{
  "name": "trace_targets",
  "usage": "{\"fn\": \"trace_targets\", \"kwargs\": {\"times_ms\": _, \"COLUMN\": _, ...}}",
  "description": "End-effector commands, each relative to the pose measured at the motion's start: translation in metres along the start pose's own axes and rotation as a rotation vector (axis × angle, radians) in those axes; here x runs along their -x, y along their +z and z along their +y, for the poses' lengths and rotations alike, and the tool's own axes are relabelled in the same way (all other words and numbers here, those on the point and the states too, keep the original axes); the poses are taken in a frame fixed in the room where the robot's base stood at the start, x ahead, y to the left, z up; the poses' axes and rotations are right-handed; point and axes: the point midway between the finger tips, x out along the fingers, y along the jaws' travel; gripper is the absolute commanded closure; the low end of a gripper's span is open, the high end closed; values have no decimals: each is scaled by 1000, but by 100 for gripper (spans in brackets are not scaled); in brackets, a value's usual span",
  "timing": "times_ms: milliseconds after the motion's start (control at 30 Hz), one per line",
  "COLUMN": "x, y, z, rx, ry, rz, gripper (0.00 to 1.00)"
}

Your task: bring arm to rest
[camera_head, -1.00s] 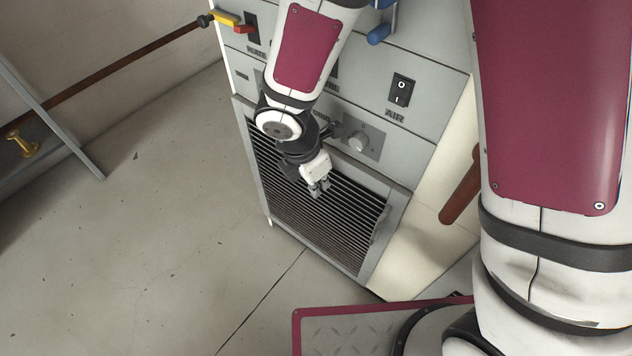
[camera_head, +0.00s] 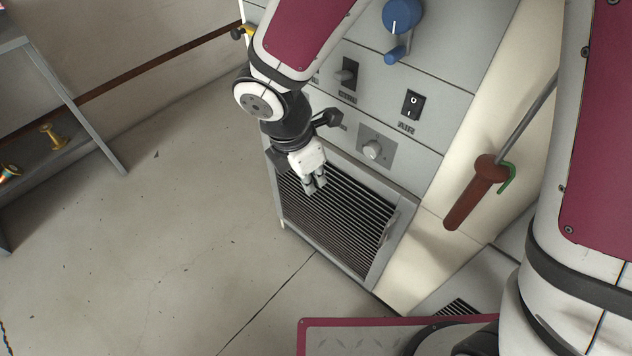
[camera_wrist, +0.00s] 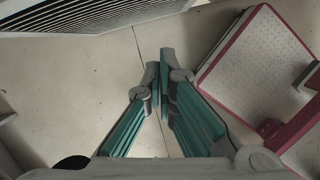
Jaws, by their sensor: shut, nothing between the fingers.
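My gripper (camera_head: 314,188) hangs from my bent arm in front of the grey rack cabinet (camera_head: 425,148). It points down, in front of the slatted grille (camera_head: 340,215) in the head view. In the wrist view my gripper (camera_wrist: 160,75) has its fingertips together, with nothing between them. The floor lies below it, and the grille (camera_wrist: 90,14) shows at the top left.
The cabinet carries a blue knob (camera_head: 402,17), a black AIR switch (camera_head: 413,104) and a grey knob (camera_head: 373,149). A red-brown handle (camera_head: 472,195) is on its pale side. A shelf (camera_head: 60,85) stands at left. Open floor (camera_head: 150,250) lies between.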

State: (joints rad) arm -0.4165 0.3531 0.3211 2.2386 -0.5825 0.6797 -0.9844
Motion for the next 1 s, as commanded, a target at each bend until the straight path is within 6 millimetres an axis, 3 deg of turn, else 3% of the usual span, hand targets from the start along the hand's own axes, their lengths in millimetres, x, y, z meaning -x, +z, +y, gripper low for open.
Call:
{"fn": "trace_targets", "kwargs": {"times_ms": 300, "x": 7, "y": 2, "z": -1, "rx": -8, "ry": 0, "rz": -1, "gripper": 100}}
{"fn": "trace_targets", "kwargs": {"times_ms": 467, "x": 33, "y": 26, "z": -13, "rx": -153, "ry": 12, "rz": -15, "gripper": 100}}
{"fn": "trace_targets", "kwargs": {"times_ms": 700, "x": 116, "y": 96, "z": -71, "rx": -693, "ry": 52, "rz": -25, "gripper": 100}}
{"fn": "trace_targets", "kwargs": {"times_ms": 833, "x": 158, "y": 122, "z": -111, "rx": -1004, "ry": 76, "rz": -3, "gripper": 100}}
{"fn": "trace_targets", "kwargs": {"times_ms": 1000, "x": 206, "y": 140, "z": -167, "rx": -1403, "ry": 105, "rz": 57, "gripper": 100}}
